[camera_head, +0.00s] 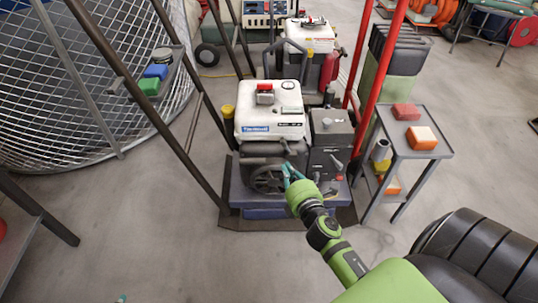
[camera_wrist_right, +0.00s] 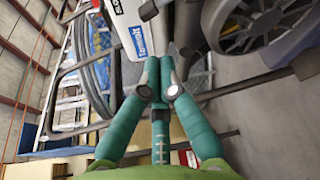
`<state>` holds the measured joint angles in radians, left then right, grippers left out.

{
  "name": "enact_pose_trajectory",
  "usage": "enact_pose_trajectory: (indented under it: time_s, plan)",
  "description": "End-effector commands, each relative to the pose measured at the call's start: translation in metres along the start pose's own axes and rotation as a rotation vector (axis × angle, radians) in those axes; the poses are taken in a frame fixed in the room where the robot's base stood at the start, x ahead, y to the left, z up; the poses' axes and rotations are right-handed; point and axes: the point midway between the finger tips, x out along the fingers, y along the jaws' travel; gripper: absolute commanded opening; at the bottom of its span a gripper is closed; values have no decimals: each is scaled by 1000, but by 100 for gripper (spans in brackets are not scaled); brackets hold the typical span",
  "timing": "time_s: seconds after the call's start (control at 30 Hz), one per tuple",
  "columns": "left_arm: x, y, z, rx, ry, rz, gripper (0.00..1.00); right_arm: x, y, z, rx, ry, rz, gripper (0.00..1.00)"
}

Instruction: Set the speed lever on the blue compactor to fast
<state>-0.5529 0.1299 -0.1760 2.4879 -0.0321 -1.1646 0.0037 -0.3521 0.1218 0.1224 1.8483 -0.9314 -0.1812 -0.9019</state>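The blue compactor (camera_head: 265,213) stands in the middle of the head view, with a blue base and a white-topped engine (camera_head: 270,125) bearing a blue label. A grey lever-like part (camera_head: 287,147) shows on the engine's front; I cannot read any speed marks. My right gripper (camera_head: 289,170) is at the engine's lower front, beside the round black recoil cover (camera_head: 267,180). In the wrist view its teal fingertips (camera_wrist_right: 160,75) are together near a grey bar (camera_wrist_right: 186,25), with nothing seen held; contact is unclear. Only a teal tip of my left gripper (camera_head: 122,298) shows at the bottom edge.
A small grey side table (camera_head: 435,150) at right holds red and orange-white blocks. Dark handle bars (camera_head: 150,95) slope up at left, and red bars (camera_head: 378,75) rise at right. A second white machine (camera_head: 305,35) stands behind. Open floor lies in front.

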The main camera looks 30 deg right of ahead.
Motion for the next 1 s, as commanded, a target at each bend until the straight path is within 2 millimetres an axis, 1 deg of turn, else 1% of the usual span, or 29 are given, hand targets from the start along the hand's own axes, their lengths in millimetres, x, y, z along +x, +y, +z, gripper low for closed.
enact_pose_trajectory:
  time_s: [0.17, 0.3, 0.5, 0.6, 0.7, 0.83, 1.0]
  plan:
    - [1, 3, -16, 6, 78, 4, 40, 25, 2, 1, -3, -1, 3, 0]
    - [0, 8, -43, 16, 214, 13, 40, 53, 1, 1, -1, -1, 3, 0]
    - [-8, 16, -79, 28, 396, 24, 40, 81, 0, 0, 1, 0, 0, 0]
    - [-12, 19, -91, 32, 460, 29, 40, 89, 0, 0, 2, 0, -1, 0]
    - [-16, 21, -99, 34, 501, 33, 40, 94, 0, 0, 3, 1, -1, 0]
    - [-18, 22, -103, 35, 524, 35, 40, 97, 0, 0, 3, 1, -2, 0]
    - [-18, 22, -104, 35, 526, 35, 40, 97, 0, 0, 4, 1, -2, 0]
